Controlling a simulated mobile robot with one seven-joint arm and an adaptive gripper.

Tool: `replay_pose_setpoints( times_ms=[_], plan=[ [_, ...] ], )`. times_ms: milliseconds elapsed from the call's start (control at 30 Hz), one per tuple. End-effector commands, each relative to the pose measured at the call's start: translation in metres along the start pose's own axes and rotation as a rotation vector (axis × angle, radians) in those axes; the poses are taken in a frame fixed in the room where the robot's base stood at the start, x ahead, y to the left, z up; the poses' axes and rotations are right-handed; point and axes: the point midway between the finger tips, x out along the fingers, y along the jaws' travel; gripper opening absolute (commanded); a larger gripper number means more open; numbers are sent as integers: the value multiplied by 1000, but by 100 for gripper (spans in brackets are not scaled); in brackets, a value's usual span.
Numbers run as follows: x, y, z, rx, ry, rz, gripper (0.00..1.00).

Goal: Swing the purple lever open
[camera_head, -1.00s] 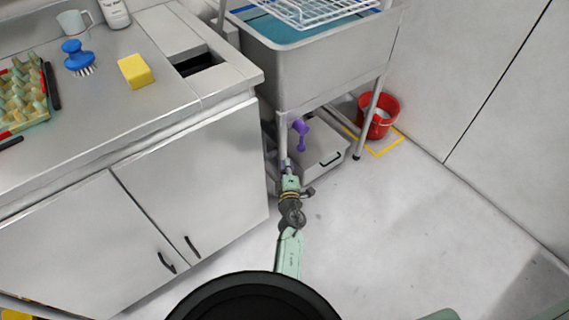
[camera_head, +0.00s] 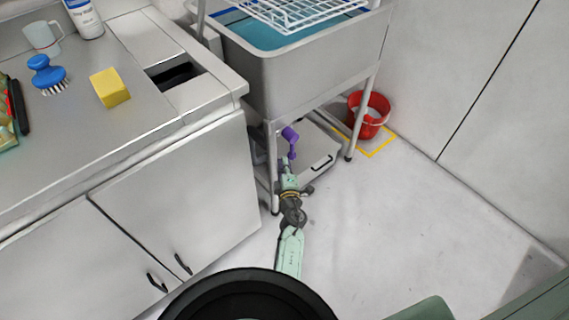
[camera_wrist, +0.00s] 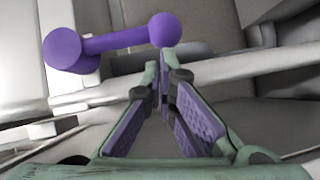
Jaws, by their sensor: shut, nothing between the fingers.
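The purple lever (camera_head: 291,140) is below the sink, at its front, with its free end pointing down. In the wrist view the lever (camera_wrist: 115,40) spans the upper part, with a thick round end at left and a smaller knob at right. My gripper (camera_head: 285,166) is just below the lever in the head view. In the wrist view the closed fingertips of my gripper (camera_wrist: 163,72) are just below the small knob, with nothing between them. I cannot tell whether they touch the lever.
The sink (camera_head: 290,85) stands on metal legs above the lever, with a grey box (camera_head: 318,158) beneath it. A cabinet (camera_head: 180,190) is close on the left. A red bucket (camera_head: 368,118) stands at the right by the wall. The floor to the right is clear.

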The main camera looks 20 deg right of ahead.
Motion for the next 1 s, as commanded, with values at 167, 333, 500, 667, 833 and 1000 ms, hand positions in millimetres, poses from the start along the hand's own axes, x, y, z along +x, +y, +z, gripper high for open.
replay_pose_setpoints(
  times_ms=[167,333,500,667,833,1000],
  plan=[
    [2,-4,2,-18,1,14,0],
    [4,-3,4,-43,2,30,0],
    [5,-4,6,-61,2,43,0],
    [6,-5,8,-80,2,57,0],
    [10,-9,13,-122,2,86,0],
    [15,-13,21,-191,1,134,0]
  ],
)
